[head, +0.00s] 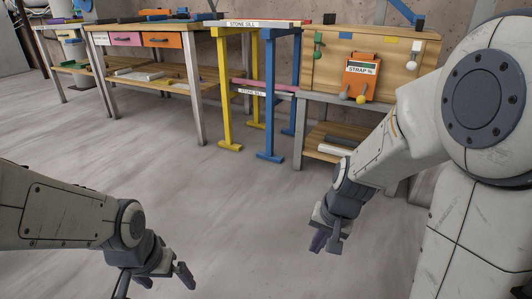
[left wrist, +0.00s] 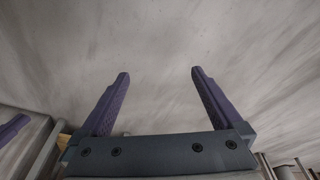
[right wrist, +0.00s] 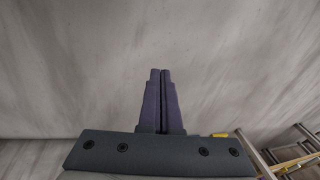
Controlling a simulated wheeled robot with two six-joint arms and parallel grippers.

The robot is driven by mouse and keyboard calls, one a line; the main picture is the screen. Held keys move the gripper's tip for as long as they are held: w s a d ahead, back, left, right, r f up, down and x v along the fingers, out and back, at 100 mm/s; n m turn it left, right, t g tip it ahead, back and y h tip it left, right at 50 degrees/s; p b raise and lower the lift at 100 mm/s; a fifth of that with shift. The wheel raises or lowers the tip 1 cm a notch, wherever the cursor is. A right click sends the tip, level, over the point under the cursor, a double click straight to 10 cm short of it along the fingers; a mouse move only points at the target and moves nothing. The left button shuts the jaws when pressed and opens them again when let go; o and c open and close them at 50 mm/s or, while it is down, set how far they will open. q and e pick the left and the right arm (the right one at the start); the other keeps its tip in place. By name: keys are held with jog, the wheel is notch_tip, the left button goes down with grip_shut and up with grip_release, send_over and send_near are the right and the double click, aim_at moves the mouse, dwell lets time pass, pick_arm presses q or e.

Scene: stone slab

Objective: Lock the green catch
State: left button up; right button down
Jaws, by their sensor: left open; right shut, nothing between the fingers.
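Neither gripper touches the catch.
An orange "STRAP %" plate (head: 360,78) with ball-ended handles and a white-balled fitting (head: 411,57) are also on the panel. Blue (head: 270,110) and yellow (head: 223,100) frames and a drawer bench (head: 150,50) stand left. The grey floor (head: 190,190) before them is clear.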

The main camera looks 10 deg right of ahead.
pick_arm(q)
jog(key=s+d+r+m+p, duration=0.1)
jog(key=s+d+r+p, duration=0.1)
jog(key=s+r+p, duration=0.2)
jog(key=s+d+r+m+g+p, duration=0.1)
jog(key=s+d+r+m+p, duration=0.1)
jog(key=r+p, duration=0.9)
jog(key=s+d+r+m+g+p, duration=0.1)
jog(key=s+d+r+p, duration=0.3)
jog(key=r, duration=0.9)
jog(key=s+m+p, duration=0.1)
jog(key=s+p, duration=0.1)
jog(key=p, duration=0.1)
jog(key=shift+r+p, duration=0.3)
jog(key=shift+p, duration=0.05)
pick_arm(e)
jog(key=w+d+r+m+t+y, duration=0.1)
jog(key=w+d+r+m+t, duration=0.1)
jog(key=r, duration=0.9)
jog(key=w+d+r+m+t+y, duration=0.1)
jog(key=w+d+r+m, duration=0.3)
jog(key=r+m, duration=0.5)
jog(key=w+d+r+m+t+y, duration=0.1)
jog(key=w+d+r+m, duration=0.3)
jog(key=r, duration=0.9)
jog(key=w+m+t, duration=0.1)
jog(key=w, duration=0.1)
jog(key=shift+w+m+t+y, duration=0.3)
jog(key=shift+t+y, duration=0.1)
